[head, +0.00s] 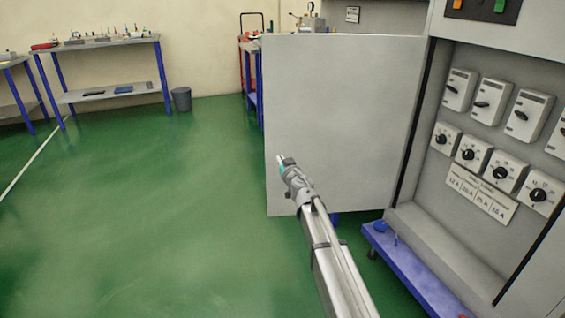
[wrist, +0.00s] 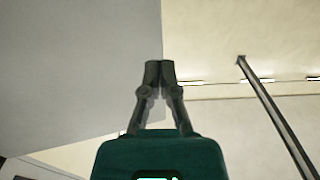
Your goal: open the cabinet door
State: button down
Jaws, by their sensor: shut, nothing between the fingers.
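The cabinet (head: 412,222) stands at the right in the head view, with its inside showing. Its grey door (head: 345,110) is swung wide open, hinged at the cabinet's left side. My gripper (head: 281,158) is in front of the door's lower left part in the head view; I cannot tell whether it touches the door. In the wrist view the gripper fingers (wrist: 159,72) are closed together with nothing between them. The door panel (wrist: 75,65) fills the left of that view, and its edge runs just behind the fingertips.
Inside the cabinet are switches (head: 459,90) and dials (head: 502,173). A blue platform (head: 405,262) lies at the cabinet's foot. Workbenches (head: 110,90) and a bin (head: 181,100) stand by the far wall. The green floor (head: 140,210) at the left is clear.

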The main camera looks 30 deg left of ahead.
send_near(272, 144)
jog(key=a+r, duration=0.1)
jog(key=w+a+r, duration=0.1)
jog(key=a, duration=0.1)
jog(key=a+r, duration=0.1)
jog(key=a, duration=0.1)
jog(key=shift+w, duration=0.15)
jog(key=shift+d, duration=0.15)
jog(key=s+d, duration=0.8)
jog(key=s, duration=0.3)
jog(key=shift+d, duration=0.3)
dwell(0.7)
